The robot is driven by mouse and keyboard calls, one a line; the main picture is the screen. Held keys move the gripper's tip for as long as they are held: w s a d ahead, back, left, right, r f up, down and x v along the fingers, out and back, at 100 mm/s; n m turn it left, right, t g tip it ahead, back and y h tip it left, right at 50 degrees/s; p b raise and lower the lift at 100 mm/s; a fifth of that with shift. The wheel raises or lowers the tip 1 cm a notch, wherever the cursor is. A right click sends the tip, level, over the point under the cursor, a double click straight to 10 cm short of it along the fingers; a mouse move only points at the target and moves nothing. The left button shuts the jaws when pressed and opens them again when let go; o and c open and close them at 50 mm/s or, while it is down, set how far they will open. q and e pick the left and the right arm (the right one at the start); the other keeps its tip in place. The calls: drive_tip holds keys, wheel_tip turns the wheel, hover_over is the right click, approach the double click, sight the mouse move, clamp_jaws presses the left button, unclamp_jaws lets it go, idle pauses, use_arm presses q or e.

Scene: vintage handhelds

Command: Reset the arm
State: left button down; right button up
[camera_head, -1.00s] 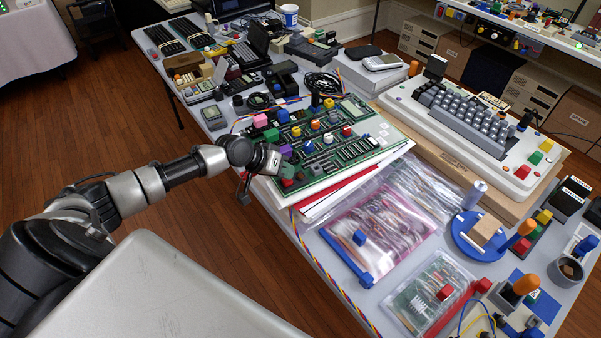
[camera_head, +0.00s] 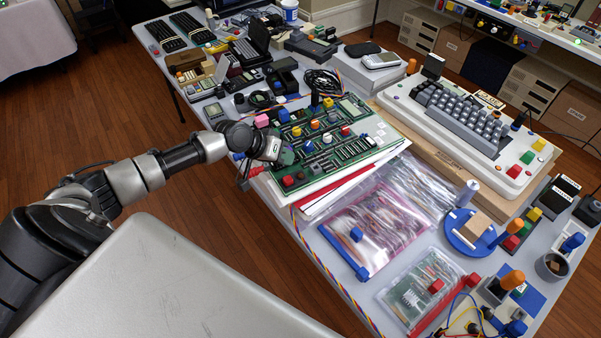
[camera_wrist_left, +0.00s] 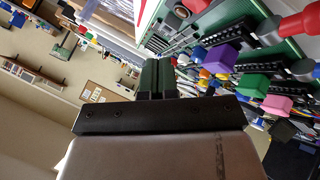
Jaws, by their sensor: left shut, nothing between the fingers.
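My left arm comes in from the left in the head view, and its gripper (camera_head: 282,154) is at the left edge of the green circuit board (camera_head: 345,151). In the left wrist view the two dark fingers (camera_wrist_left: 158,78) are together with nothing between them. Coloured blocks and knobs on the board show beside the fingers, among them a purple block (camera_wrist_left: 221,58), a green block (camera_wrist_left: 253,86) and a pink block (camera_wrist_left: 277,104). I cannot tell whether the fingertips touch the board. My right gripper does not show.
The grey table (camera_head: 315,240) is crowded. A cream keyboard unit (camera_head: 470,125) stands right of the board. The wooden floor (camera_head: 100,125) left of the table is clear.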

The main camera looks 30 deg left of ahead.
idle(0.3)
use_arm(q)
drive_tip(key=s+d+f+m+g, duration=0.2)
drive_tip(key=s+d, duration=0.5)
drive_tip(key=d, duration=0.1)
drive_tip(key=s+d+f+m+g, duration=0.1)
drive_tip(key=s+d+f+m, duration=0.2)
drive_tip(key=s+d, duration=0.45)
drive_tip(key=s+a+r+n+y, duration=0.1)
drive_tip(key=s+r+y, duration=0.2)
drive_tip(key=s, duration=0.3)
drive_tip(key=s+a+r+n+y, duration=0.1)
drive_tip(key=s+a+r+y, duration=0.1)
drive_tip(key=s, duration=0.5)
wheel_tip(320, 180, down, 30)
drive_tip(key=s+g+b, duration=0.2)
drive_tip(key=b, duration=0.1)
drive_tip(key=s+a+f+g+y+b, duration=0.1)
drive_tip(key=s+a+f, duration=0.2)
drive_tip(key=s+f, duration=1.2)
drive_tip(key=shift+s+f, duration=0.2)
drive_tip(key=shift+f, duration=0.3)
